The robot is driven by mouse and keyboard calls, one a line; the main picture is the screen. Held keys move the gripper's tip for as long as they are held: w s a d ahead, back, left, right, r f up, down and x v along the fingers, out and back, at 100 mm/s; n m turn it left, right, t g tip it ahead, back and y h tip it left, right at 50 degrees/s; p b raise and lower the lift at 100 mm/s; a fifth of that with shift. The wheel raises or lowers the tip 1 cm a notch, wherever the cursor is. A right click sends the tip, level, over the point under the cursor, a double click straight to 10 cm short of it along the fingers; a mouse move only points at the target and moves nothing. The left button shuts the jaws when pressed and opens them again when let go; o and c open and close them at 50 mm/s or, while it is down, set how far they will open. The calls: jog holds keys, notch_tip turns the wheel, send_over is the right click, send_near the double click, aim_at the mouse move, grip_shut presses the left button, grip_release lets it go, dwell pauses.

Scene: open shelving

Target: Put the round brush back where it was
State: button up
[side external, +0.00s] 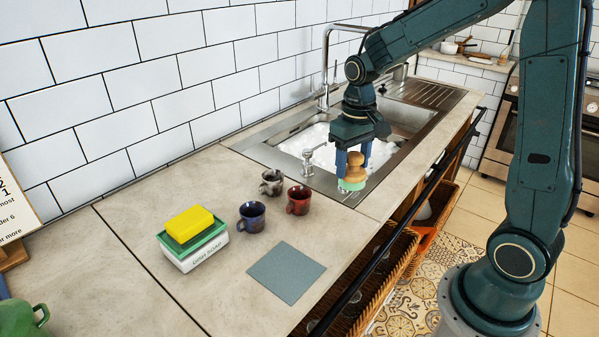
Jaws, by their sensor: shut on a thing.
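The round brush (354,172) has a wooden knob-shaped handle and a pale green base with light bristles below. My gripper (354,160) is shut on its wooden handle. It holds the brush upright at the front right edge of the sink (345,192). I cannot tell whether the bristles touch the steel rim or hang just above it. A flat grey-blue square mat (286,273) lies bare on the counter, nearer the camera.
Three mugs stand between mat and sink: grey (271,182), red (298,200) and dark blue (252,217). A soap dispenser (309,160) and tall faucet (325,70) rise by the foamy basin.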

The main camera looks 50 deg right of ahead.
jog(key=shift+f, duration=5.55)
jog(key=shift+f, duration=0.1)
jog(key=o, duration=0.9)
notch_tip(320, 180, up, 11)
jog(key=shift+f, duration=0.1)
jog(key=shift+r, duration=0.75)
